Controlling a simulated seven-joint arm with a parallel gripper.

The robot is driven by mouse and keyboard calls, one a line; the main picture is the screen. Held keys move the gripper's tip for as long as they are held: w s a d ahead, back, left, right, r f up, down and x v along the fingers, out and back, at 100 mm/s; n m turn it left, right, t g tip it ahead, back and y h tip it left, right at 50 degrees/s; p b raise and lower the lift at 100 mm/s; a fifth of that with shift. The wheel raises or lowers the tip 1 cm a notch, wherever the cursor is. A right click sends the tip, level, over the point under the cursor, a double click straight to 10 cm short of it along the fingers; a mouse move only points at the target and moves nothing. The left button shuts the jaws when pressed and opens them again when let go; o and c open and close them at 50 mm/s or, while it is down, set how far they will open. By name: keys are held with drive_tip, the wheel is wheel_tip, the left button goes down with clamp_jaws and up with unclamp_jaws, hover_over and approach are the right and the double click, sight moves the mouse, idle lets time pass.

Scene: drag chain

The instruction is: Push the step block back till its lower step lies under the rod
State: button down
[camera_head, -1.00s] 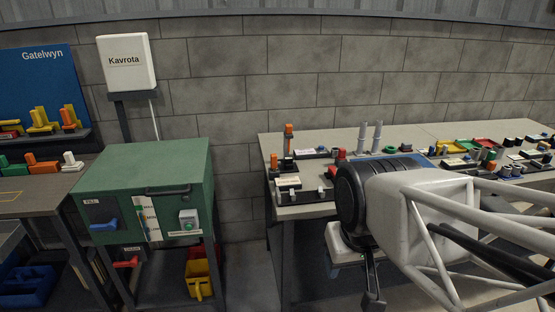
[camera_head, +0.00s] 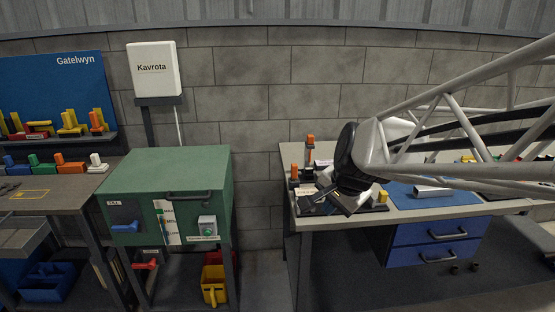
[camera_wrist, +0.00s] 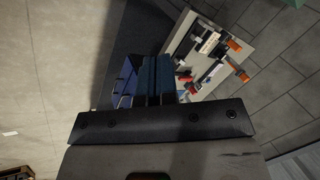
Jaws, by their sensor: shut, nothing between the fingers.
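My gripper (camera_head: 325,203) is over the left front part of the right-hand workbench, in front of its small fixtures. Its fingers look dark and closed, with nothing seen between them. I cannot pick out the step block or the rod with certainty; my arm hides part of the bench. A small yellow block (camera_head: 383,197) is just right of my gripper. A pale bar (camera_head: 432,190) lies on a blue mat (camera_head: 463,197) farther right.
Orange-topped posts (camera_head: 310,148) stand at the bench's left end. Blue drawers (camera_head: 437,238) are under the bench. A green cabinet (camera_head: 165,175) stands to the left, with a gap of floor between. A grey block wall is behind.

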sight(313, 178)
drive_tip(key=w+d+f+m+t, duration=0.1)
drive_tip(key=w+d+f+m, duration=0.1)
drive_tip(key=w+f+m, duration=0.3)
drive_tip(key=w+d+f+m+t+h, duration=0.1)
drive_tip(key=w+f+m, duration=0.4)
drive_tip(key=w+m, duration=0.7)
drive_tip(key=w+d+f+m+t, duration=0.2)
drive_tip(key=w+m, duration=0.6)
drive_tip(key=w, duration=1.3)
drive_tip(key=shift+w+d+f+m+h, duration=0.2)
drive_tip(key=shift+d+f, duration=0.45)
drive_tip(key=shift+f, duration=0.25)
drive_tip(key=shift+w+d+f+m+h, duration=0.1)
drive_tip(key=shift+d+f+h, duration=0.1)
drive_tip(key=shift+d+f, duration=0.55)
drive_tip(key=shift+w+f+m, duration=0.25)
drive_tip(key=shift+f+m, duration=0.05)
drive_tip(key=shift+f, duration=0.15)
drive_tip(key=x, duration=1)
drive_tip(key=shift+w+d, duration=0.1)
drive_tip(key=shift+w, duration=0.1)
drive_tip(key=shift+w+r, duration=0.15)
drive_tip(key=shift+w, duration=1.75)
drive_tip(key=shift+w, duration=0.15)
